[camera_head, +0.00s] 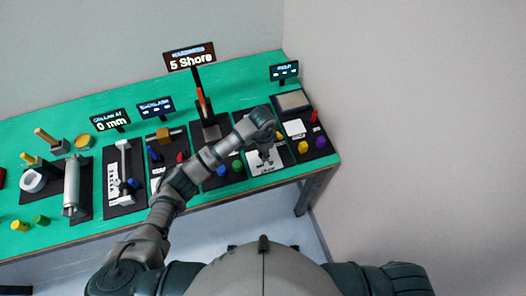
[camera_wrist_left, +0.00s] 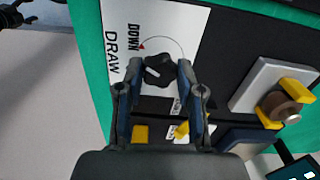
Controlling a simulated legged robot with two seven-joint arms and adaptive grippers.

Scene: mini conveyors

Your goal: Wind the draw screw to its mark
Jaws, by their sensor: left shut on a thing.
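The draw screw's black knob (camera_wrist_left: 157,72) has a white pointer line and sits on a white plate (camera_wrist_left: 184,22) lettered DRAW and DOWN. A thin arc runs around it, with a small red mark (camera_wrist_left: 142,47) near DOWN. My left gripper (camera_wrist_left: 160,68) is shut on the knob, one finger on each side, in the wrist view. The pointer line does not point straight at the red mark. In the head view my left gripper (camera_head: 267,156) points down over the white plate (camera_head: 256,170) at the table's front right, and hides the knob.
A sign (camera_head: 190,57) reads 5 Shore. Other devices fill the green table (camera_head: 60,105) leftward. A wall stands close on the right.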

